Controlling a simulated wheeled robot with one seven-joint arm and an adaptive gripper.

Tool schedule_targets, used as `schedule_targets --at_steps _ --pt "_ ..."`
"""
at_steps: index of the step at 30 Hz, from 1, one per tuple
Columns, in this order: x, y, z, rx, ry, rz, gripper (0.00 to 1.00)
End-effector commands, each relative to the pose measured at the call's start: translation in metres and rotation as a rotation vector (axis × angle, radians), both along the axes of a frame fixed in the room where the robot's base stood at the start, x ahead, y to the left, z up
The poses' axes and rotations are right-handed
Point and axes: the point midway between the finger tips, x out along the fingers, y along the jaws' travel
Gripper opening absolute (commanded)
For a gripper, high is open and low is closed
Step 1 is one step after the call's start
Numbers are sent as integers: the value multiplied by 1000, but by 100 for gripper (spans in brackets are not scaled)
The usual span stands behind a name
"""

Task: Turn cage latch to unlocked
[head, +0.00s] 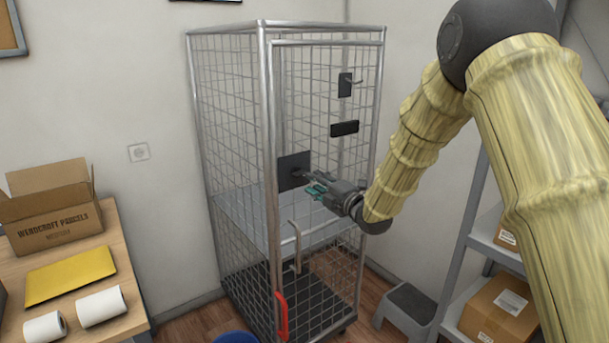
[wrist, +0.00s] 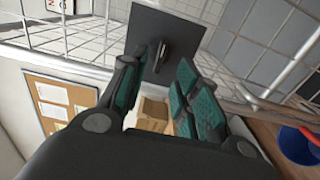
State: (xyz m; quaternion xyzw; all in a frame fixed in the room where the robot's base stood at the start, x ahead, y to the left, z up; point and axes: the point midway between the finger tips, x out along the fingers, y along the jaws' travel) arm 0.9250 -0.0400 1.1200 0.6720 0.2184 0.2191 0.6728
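The wire cage (head: 263,100) stands in the corner, its door facing me. A dark square latch plate (head: 294,160) is on the door at mid height. In the wrist view the plate (wrist: 180,30) fills the top middle, with a dark latch lever (wrist: 178,62) on it. My gripper (head: 308,183) is just right of and slightly below the plate in the head view. In the wrist view my gripper (wrist: 162,72) has its teal-padded fingers apart, with the lever beyond the gap between the tips. It seems empty; contact with the lever cannot be told.
A bench with a carton (head: 55,205), yellow envelope (head: 70,274) and white rolls (head: 101,306) is at left. A step stool (head: 408,305) and shelf with boxes (head: 497,310) are at right.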

Motion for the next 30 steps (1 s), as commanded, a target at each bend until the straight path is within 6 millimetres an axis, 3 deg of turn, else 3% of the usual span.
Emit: schedule_targets --at_steps 6,12,24,25,30 --pt "28 21 1 1 1 0 31" --pt "44 32 0 1 2 0 31" --pt "49 36 -1 1 2 0 31" --pt "49 36 -1 1 2 0 29" --pt "48 36 -1 1 2 -1 0"
